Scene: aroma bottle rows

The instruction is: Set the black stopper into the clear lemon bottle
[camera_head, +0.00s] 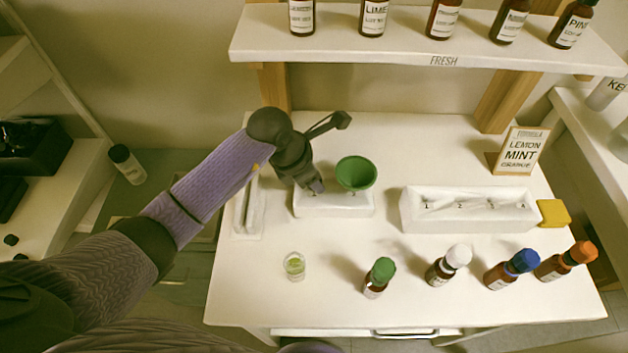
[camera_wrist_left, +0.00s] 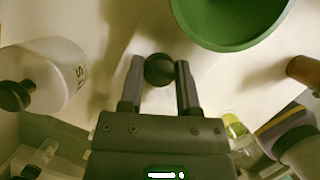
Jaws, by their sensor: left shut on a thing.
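My left gripper (camera_head: 315,187) is over the small white block (camera_head: 350,206), left of the green funnel (camera_head: 356,173). In the left wrist view its fingers (camera_wrist_left: 160,78) are shut on the round black stopper (camera_wrist_left: 159,69). The head view does not show the stopper clearly. A small clear bottle with yellow-green liquid (camera_head: 294,266), which looks like the lemon bottle, stands open at the front left of the table, apart from the gripper. It also shows in part in the left wrist view (camera_wrist_left: 237,130). My right gripper is not in view.
Bottles with green (camera_head: 381,270), white (camera_head: 458,256), blue (camera_head: 524,261) and orange (camera_head: 583,252) caps stand along the front right. A shelf (camera_head: 440,62) overhangs.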

